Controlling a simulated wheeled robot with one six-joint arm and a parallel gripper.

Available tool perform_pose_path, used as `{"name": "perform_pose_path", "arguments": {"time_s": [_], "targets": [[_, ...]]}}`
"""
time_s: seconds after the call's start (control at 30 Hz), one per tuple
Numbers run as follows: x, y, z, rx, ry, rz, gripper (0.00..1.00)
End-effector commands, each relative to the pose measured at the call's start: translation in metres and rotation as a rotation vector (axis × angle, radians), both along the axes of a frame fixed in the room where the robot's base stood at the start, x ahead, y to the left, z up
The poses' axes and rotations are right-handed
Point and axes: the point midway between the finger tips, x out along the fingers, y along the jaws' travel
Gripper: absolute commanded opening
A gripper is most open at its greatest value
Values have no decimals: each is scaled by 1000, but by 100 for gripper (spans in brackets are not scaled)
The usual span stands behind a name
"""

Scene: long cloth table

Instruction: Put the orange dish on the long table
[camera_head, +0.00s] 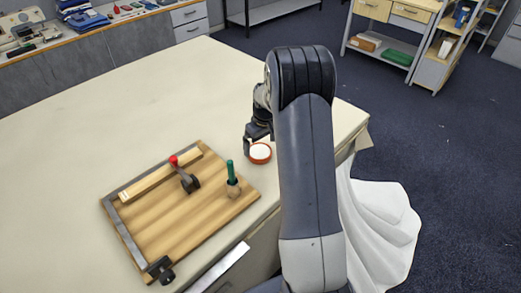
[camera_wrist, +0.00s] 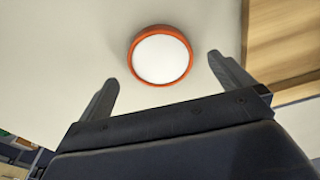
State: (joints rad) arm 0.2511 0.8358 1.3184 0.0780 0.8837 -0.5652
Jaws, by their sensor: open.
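The orange dish (camera_head: 260,153) is a small round dish with an orange rim and a white inside. It is at the long table (camera_head: 120,95) near its right edge, beside the wooden board. In the wrist view the dish (camera_wrist: 160,55) shows from above, just beyond and between the fingertips. My gripper (camera_wrist: 162,75) is open, with nothing between its fingers. In the head view my gripper (camera_head: 250,142) is next to the dish, partly hidden by my arm. I cannot tell whether the gripper touches the dish or whether the dish rests fully on the tabletop.
A wooden board (camera_head: 165,235) with a red-knobbed clamp (camera_head: 186,178) and a green-handled tool (camera_head: 232,175) lies left of the dish. White cloth (camera_head: 375,220) hangs at the right. The table's far left is clear. Shelves (camera_head: 400,30) stand behind.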

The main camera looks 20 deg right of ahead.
Motion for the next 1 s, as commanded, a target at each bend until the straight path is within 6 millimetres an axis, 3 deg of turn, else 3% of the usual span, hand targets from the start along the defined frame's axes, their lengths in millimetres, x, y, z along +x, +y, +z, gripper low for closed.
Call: {"name": "perform_pose_path", "arguments": {"time_s": [0.2,0.4,1.0], "targets": [[-5,-2,46,-2,-5,0,100],[-8,-3,72,-1,-2,0,100],[-9,-3,80,0,0,0,100]]}}
